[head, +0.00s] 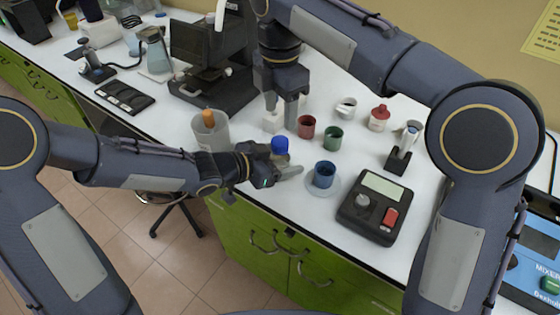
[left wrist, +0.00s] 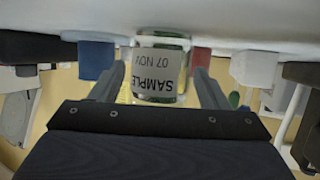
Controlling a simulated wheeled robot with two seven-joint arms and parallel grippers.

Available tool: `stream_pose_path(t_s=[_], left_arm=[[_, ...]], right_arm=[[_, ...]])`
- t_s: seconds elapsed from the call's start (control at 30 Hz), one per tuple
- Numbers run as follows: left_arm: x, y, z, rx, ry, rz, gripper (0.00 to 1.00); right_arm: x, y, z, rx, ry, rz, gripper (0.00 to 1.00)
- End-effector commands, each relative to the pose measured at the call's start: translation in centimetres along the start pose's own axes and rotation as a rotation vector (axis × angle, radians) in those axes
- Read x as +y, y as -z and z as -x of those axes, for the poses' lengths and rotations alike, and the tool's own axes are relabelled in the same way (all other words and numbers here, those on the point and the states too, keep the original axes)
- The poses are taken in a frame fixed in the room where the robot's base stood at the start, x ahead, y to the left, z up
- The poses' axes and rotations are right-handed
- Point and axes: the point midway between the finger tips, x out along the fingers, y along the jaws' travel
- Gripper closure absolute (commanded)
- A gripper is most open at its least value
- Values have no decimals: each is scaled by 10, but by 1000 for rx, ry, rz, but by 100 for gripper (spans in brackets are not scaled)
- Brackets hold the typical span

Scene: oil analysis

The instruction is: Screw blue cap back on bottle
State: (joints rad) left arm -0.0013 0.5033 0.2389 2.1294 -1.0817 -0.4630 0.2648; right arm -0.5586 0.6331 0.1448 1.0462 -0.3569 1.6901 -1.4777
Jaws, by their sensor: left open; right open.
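The blue cap (head: 280,145) shows just above the fingers of my left gripper (head: 279,164) in the head view. In the left wrist view, which is upside down, a clear bottle (left wrist: 158,70) with a "SAMPLE 07 NOV" label stands on the table between the open fingers of my left gripper (left wrist: 160,85). In the head view the bottle is mostly hidden under the cap and behind that gripper. I cannot tell how the cap sits on the bottle's neck. My right gripper (head: 281,106) is open and points down, behind the cap, with nothing seen between its fingers.
A blue cup (head: 324,174) on a round dish is right of my left gripper. Red (head: 306,127) and green (head: 333,138) cups stand behind it. A dark device with a screen (head: 383,186) is further right. A clear beaker (head: 211,138) is close on the left. White blocks (head: 273,121) lie near my right gripper.

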Motion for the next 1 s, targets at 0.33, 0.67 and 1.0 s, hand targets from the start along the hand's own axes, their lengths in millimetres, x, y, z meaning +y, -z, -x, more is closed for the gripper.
stream_pose_path(t_s=[0.33, 0.67, 1.0], left_arm=[[0, 0, -11, -1, 1, 0, 31], [0, 0, -11, -1, 1, 0, 61], [0, 0, -10, 0, 1, 0, 100]], right_arm=[[0, 0, 0, 0, 0, 0, 49], [0, 0, 0, 0, 0, 0, 49], [0, 0, 0, 0, 0, 5, 49]])
